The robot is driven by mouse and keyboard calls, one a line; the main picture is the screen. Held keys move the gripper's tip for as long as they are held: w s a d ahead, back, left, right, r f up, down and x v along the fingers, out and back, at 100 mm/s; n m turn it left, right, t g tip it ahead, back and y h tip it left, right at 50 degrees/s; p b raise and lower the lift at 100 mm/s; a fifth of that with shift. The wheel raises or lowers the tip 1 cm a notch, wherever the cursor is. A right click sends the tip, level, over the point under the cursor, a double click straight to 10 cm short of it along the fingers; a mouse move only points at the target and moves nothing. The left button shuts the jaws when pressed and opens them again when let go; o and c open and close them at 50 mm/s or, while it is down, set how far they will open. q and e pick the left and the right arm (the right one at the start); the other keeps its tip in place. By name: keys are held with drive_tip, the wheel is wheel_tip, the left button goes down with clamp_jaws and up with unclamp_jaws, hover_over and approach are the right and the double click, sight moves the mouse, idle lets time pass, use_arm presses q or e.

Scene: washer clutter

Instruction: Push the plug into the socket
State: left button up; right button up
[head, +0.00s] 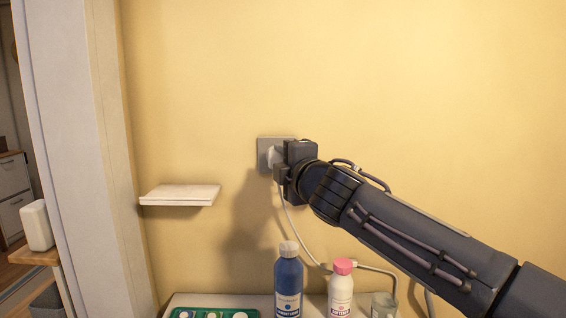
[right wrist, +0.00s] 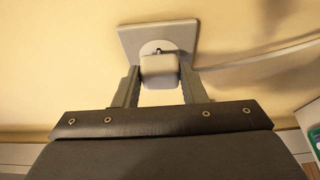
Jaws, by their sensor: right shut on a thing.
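The grey socket plate (head: 263,146) is on the yellow wall. It also shows in the right wrist view (right wrist: 131,37), with a pale round recess. My right gripper (head: 277,164) is at the plate and shut on the white plug (right wrist: 160,70). The plug is between the two fingers, in front of the recess. A small dark prong shows between the plug body and the recess, so the body looks slightly apart from the socket face. In the head view the plug (head: 271,157) is partly hidden by the gripper. My left gripper is not in view.
A pale cord (head: 291,217) hangs below my gripper. A small white shelf (head: 180,195) is at left on the wall. Below stand a blue bottle (head: 288,282), a pink-capped white bottle (head: 341,290), a jar (head: 384,306) and a green tray (head: 252,313). The wall above is clear.

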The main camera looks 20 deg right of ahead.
drive_tip(key=shift+w+d, duration=0.2)
drive_tip(key=shift+w, duration=0.35)
drive_tip(key=o, duration=1)
drive_tip(key=shift+s, duration=0.1)
drive_tip(key=s, duration=0.7)
drive_tip(key=shift+s+d+b, duration=0.35)
drive_tip(key=shift+d+b, duration=0.05)
drive_tip(key=shift+b, duration=0.05)
